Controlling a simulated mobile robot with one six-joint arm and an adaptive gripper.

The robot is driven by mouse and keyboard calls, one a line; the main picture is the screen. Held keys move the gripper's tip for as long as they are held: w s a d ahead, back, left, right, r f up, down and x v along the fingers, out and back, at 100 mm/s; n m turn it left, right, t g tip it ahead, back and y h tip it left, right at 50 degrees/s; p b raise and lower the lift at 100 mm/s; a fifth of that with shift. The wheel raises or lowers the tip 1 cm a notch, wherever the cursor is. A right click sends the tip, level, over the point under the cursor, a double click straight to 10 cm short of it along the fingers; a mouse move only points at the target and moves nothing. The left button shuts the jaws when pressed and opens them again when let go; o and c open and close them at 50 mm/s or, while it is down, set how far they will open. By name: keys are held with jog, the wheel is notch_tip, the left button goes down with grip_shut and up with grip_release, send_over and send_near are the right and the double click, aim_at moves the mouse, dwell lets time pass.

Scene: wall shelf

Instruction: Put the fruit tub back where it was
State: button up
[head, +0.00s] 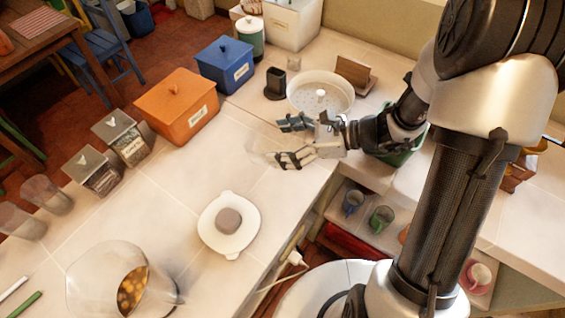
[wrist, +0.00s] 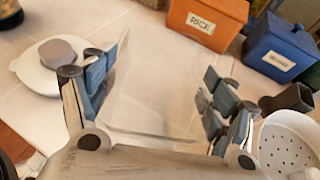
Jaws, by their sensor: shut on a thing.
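My gripper (head: 287,143) is over the counter, its fingers shut on a clear, see-through tub (head: 262,150). In the wrist view the clear tub (wrist: 152,112) spans the space between the two fingers of my gripper (wrist: 158,92). It looks empty, and no label shows on it. I cannot tell whether its base touches the counter. A large clear jug or bowl (head: 90,280) at the lower left holds several orange-brown pieces (head: 132,288).
A white lid-like piece with a grey-brown knob (head: 228,222) lies nearby on the counter. An orange box (head: 177,107), a blue box (head: 224,66), a dark cup (head: 275,84) and a white colander (head: 330,80) stand behind. Clear counter (head: 150,205) lies at the left.

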aim_at(277, 147)
notch_tip(277, 147, down, 8)
jog(key=shift+r+b, duration=0.25)
jog(key=shift+b, duration=0.95)
jog(key=shift+r, duration=0.1)
jog(key=o, duration=0.7)
jog(key=shift+f, duration=0.25)
jog(key=o, duration=0.5)
jog(key=shift+c, duration=0.2)
jog(key=shift+r, duration=0.1)
